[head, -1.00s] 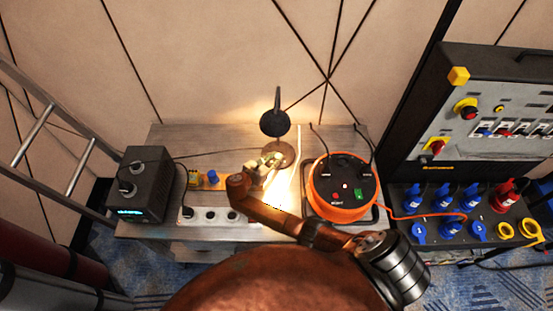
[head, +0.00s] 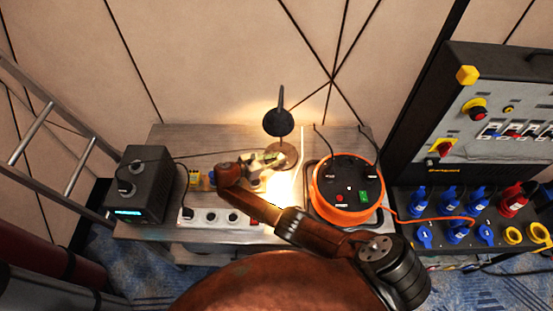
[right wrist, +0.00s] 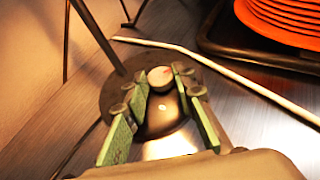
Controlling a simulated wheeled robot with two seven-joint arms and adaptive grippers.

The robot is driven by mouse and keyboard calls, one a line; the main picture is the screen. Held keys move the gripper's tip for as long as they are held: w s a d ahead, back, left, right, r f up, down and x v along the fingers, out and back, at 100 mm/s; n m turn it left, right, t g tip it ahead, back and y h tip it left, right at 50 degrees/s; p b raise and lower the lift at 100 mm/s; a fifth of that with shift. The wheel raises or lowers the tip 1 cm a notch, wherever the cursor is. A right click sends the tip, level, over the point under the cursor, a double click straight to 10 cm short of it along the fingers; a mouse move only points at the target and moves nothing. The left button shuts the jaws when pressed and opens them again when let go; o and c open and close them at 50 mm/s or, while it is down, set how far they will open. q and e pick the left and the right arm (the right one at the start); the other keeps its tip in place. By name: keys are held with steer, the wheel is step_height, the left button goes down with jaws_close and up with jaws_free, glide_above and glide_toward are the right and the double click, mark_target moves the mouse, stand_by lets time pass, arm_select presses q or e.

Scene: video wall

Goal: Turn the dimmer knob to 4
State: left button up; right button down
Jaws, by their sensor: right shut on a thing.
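The round dark lamp base (head: 287,148) stands toward the back of the table under the black lamp head. A small pale round knob (right wrist: 159,77) with a reddish mark shows on this base in the right wrist view. My right gripper (right wrist: 161,82) is shut on the knob, with its green-padded fingers on either side. In the head view my right gripper (head: 268,163) is small beside the lamp base, and the knob cannot be made out there. No dial numbers are readable. My left gripper is not in view.
A black box (head: 147,184) with knobs and a lit display stands at the left. A white power strip (head: 215,221) lies along the front edge. An orange cable reel (head: 347,219) stands to the right. The lamp head (head: 279,122) overhangs the gripper closely.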

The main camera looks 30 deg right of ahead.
steer(key=c, duration=1.6)
jaws_free()
steer(key=v, duration=1.2)
